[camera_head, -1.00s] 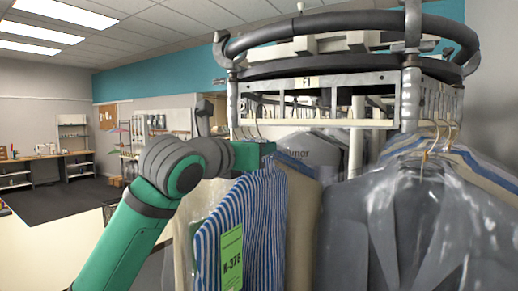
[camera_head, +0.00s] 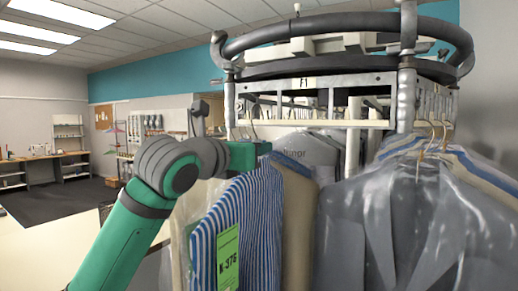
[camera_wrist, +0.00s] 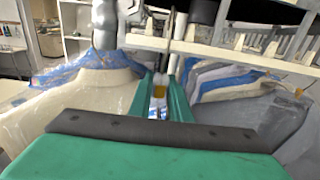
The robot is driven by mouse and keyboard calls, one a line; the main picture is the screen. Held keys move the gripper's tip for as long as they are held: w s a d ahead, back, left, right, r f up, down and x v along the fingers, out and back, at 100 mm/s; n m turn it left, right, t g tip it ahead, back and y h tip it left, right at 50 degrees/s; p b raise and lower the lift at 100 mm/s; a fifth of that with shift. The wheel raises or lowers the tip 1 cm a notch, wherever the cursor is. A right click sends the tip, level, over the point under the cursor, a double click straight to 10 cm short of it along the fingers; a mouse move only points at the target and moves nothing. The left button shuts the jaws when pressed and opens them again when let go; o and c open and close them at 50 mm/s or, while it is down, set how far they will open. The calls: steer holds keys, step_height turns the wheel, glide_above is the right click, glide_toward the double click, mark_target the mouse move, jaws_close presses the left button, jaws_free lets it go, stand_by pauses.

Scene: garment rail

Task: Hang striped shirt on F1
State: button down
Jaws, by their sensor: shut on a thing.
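The blue-and-white striped shirt (camera_head: 262,225) hangs in front of the rail in the head view, with a green tag (camera_head: 229,260) reading K-376. My gripper (camera_head: 266,148) is just above its shoulder, below the rail section labelled F1 (camera_head: 305,83). In the wrist view my gripper (camera_wrist: 161,88) is shut on the shirt's hanger, whose thin hook rises between the fingers. A little of the striped shirt (camera_wrist: 158,106) shows between the fingers. A white bar (camera_wrist: 195,48) lies just beyond the hook; I cannot tell whether they touch.
A beige garment (camera_head: 299,225) hangs close to the right of the striped shirt. Grey bagged garments (camera_head: 415,225) fill the right side. In the wrist view a cream bagged garment (camera_wrist: 80,105) is close at left. Open floor (camera_head: 65,202) lies at far left.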

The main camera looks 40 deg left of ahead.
steer(key=shift+w+d+f, duration=0.1)
steer(key=shift+w+f, duration=0.1)
steer(key=shift+f, duration=0.1)
stand_by(0.4)
steer(key=shift+s+a+f, duration=0.2)
steer(key=shift+w+d+f, duration=0.1)
steer(key=shift+d+f, duration=0.1)
steer(key=shift+f, duration=0.15)
steer(key=shift+f, duration=0.45)
steer(key=c, duration=1.8)
jaws_free()
steer(key=shift+o, duration=1.2)
